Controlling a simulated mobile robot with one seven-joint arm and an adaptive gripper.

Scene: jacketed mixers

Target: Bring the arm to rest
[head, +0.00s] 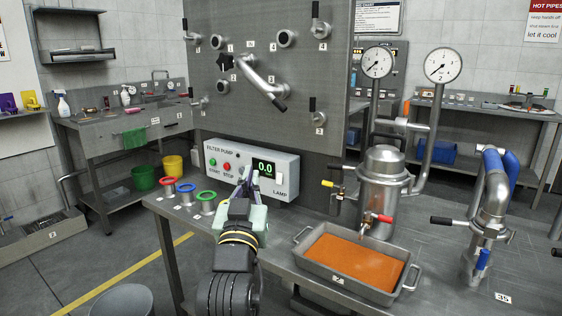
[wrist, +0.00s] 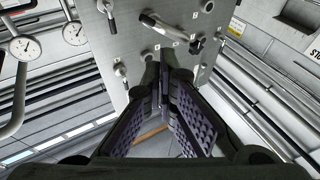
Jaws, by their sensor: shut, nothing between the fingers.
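My gripper (head: 247,181) is at the end of my dark arm, which reaches up from the bottom of the head view. It stands just in front of the filter pump box (head: 253,170), its fingers hiding part of the box's face. In the wrist view my gripper (wrist: 163,70) has its two purple-padded fingers together at the tips, with nothing between them. The grey valve panel (wrist: 140,14) lies beyond the fingertips. Whether the fingers touch the box cannot be told.
A tray of orange liquid (head: 347,268) sits right of my arm, below a steel vessel (head: 385,180) with two gauges. Red, blue and green rings (head: 205,195) stand on the bench to the left. Pipes with blue handles (head: 490,205) stand at the right.

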